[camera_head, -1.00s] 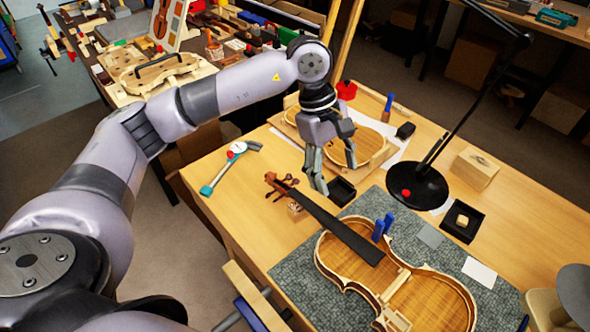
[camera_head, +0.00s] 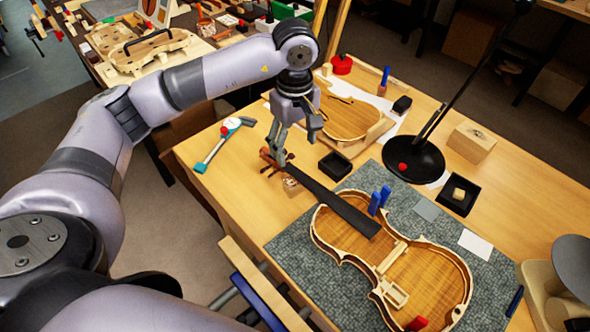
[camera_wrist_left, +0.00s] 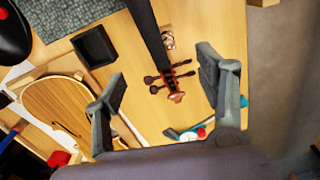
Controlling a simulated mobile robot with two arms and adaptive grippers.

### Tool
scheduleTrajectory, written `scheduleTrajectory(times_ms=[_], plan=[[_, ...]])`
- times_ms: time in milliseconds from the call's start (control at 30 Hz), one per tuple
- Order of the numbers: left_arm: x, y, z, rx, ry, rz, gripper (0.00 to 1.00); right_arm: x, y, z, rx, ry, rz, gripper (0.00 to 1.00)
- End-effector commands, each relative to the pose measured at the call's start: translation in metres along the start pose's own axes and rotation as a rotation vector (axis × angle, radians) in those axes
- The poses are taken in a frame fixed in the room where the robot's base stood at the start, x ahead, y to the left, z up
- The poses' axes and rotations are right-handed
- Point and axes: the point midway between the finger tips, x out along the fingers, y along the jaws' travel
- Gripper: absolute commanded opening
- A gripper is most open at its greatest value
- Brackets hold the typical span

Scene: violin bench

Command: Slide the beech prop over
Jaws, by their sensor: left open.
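The beech prop looks like the small pale wooden block (camera_head: 291,186) under the neck of the violin (camera_head: 345,211), near the scroll. It also shows in the left wrist view (camera_wrist_left: 168,40), partly hidden by the dark fingerboard. The violin lies without its top on a grey mat (camera_head: 318,283), its scroll (camera_head: 272,163) pointing to the back left. My left gripper (camera_head: 290,148) is open and empty above the scroll end. In the left wrist view its fingers (camera_wrist_left: 163,78) stand apart on either side of the scroll and pegs. My right gripper is not in view.
A dial caliper (camera_head: 222,143) lies to the left. A violin plate (camera_head: 345,117) is behind, with a lamp base (camera_head: 413,160) to the right.

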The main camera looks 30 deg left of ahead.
Motion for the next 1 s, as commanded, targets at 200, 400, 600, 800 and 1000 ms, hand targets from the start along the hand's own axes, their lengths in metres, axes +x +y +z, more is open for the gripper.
scheduleTrajectory(times_ms=[200, 400, 600, 800, 1000], plan=[[0.045, -0.001, 0.000, -0.002, -0.003, -0.006, 0.65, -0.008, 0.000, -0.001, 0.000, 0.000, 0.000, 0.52], [0.085, -0.001, 0.001, -0.001, -0.003, -0.005, 0.65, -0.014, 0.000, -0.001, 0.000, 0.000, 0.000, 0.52], [0.119, -0.001, 0.001, -0.002, -0.002, -0.004, 0.65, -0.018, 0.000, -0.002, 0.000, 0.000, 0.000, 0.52], [0.138, 0.000, 0.001, 0.000, -0.002, -0.001, 0.65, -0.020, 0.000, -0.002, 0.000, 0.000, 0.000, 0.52], [0.143, 0.000, 0.000, 0.000, -0.001, 0.000, 0.65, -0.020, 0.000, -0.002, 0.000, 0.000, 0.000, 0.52]])
